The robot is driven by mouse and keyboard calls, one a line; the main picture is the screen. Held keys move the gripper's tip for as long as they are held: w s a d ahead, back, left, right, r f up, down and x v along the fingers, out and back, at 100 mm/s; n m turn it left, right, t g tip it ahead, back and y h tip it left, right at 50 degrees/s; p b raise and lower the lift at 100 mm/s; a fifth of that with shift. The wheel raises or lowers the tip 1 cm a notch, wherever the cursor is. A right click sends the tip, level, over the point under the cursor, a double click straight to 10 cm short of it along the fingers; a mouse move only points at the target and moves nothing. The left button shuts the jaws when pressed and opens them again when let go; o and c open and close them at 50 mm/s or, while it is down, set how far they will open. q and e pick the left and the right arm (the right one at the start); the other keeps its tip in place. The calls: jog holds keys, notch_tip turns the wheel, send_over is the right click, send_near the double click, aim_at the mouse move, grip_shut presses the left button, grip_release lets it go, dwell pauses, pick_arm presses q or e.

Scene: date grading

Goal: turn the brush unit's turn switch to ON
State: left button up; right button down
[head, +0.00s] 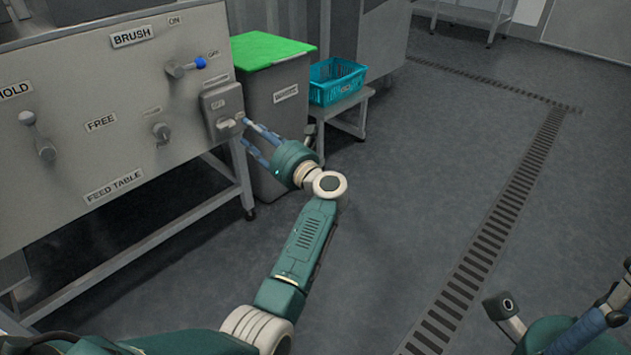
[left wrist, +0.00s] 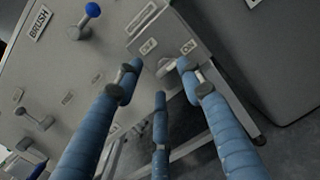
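The turn switch is a pale knob (left wrist: 166,68) on a grey box (head: 219,101) at the right edge of the machine panel. In the left wrist view the box (left wrist: 170,35) has an OFF label (left wrist: 149,46) and an ON label (left wrist: 188,46) above the knob. My left gripper (head: 253,136) is in front of the box. In the left wrist view its blue fingers (left wrist: 160,78) are spread around the knob, with gaps visible; contact is unclear. My right gripper (head: 590,325) is partly cut off at the lower right, away from the panel.
A grey bin with a green lid (head: 265,50) and a teal basket (head: 338,80) stand behind. Open floor lies right.

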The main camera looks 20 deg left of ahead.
pick_arm(q)
jog(key=w+d+r+m+t+h+p, duration=0.15)
jog(key=d+m+t+h+p, duration=0.3)
jog(key=m+p, duration=0.55)
jog(key=d+r+m+t+h+p, duration=0.2)
jog(key=d+m+t+h+p, duration=0.15)
jog(key=d+m+p, duration=0.45)
jog(key=s+d+f+m+g+h+p, duration=0.1)
jog(key=s+d+f+m+h+p, duration=0.2)
jog(key=m+p, duration=0.5)
jog(key=s+d+f+m+g+h+p, duration=0.1)
jog(key=s+d+f+m+h+p, duration=0.2)
jog(key=s+m+p, duration=0.5)
notch_tip(320, 180, down, 2)
jog(key=shift+f+h+p, duration=0.2)
jog(key=shift+h+p, duration=0.7)
jog(key=shift+p, duration=0.25)
jog(key=shift+d, duration=0.1)
